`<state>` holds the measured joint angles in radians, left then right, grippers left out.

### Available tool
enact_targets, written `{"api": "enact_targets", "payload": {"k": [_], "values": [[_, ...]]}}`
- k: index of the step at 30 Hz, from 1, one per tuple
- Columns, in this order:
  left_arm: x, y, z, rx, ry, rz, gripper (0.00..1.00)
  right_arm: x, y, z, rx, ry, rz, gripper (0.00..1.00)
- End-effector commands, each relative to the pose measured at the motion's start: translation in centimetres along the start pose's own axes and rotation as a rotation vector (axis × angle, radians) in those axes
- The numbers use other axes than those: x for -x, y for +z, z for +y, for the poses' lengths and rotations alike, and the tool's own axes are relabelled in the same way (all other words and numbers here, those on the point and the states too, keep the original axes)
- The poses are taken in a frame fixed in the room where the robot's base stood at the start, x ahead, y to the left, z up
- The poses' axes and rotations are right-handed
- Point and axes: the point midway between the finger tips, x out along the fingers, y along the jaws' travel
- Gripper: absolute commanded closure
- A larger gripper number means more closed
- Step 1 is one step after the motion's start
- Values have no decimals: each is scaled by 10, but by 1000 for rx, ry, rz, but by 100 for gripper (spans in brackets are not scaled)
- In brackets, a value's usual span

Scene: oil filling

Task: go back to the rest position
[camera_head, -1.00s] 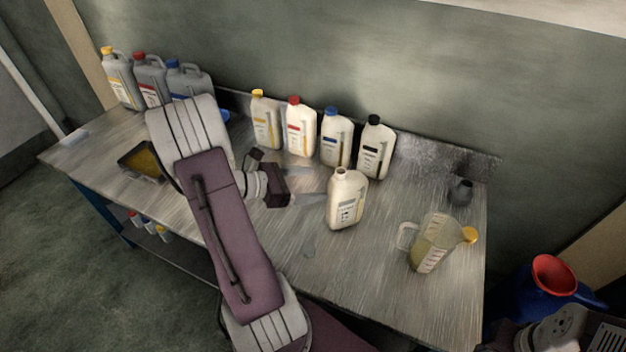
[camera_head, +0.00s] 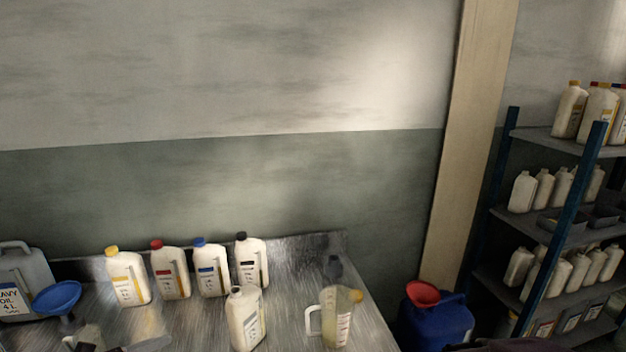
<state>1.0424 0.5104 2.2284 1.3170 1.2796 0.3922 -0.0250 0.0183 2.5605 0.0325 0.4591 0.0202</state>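My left gripper (camera_head: 148,334) is only partly in view at the bottom left edge, low over the workbench (camera_head: 290,298). Its pale fingers appear apart with nothing between them. An uncapped white bottle (camera_head: 246,322) stands upright to its right, apart from the fingers. My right gripper is not in view; a dark part of my own body shows at the bottom right edge.
White bottles with yellow (camera_head: 128,278), red (camera_head: 171,274), blue (camera_head: 211,270) and black (camera_head: 250,264) caps line the bench's back. A blue funnel (camera_head: 57,297) is by a grey canister (camera_head: 22,282). A red funnel (camera_head: 422,294) tops a blue container (camera_head: 437,325). A shelf rack (camera_head: 562,142) stands right.

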Motion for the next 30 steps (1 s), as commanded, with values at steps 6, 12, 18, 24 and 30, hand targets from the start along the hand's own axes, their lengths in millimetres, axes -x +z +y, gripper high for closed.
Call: {"api": "enact_targets", "payload": {"k": [6, 12, 18, 24, 30], "values": [[-45, 36, -48, -130, -186, 4, 22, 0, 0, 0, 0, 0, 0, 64], [-74, 47, -133, -319, -463, 72, 22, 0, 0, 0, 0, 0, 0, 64], [-60, 7, -241, -801, -896, 261, 22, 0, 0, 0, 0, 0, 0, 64], [-18, -57, -238, -1584, -1247, 437, 22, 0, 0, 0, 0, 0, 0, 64], [-15, -75, -182, -2047, -1337, 504, 22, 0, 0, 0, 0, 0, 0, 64]]}}
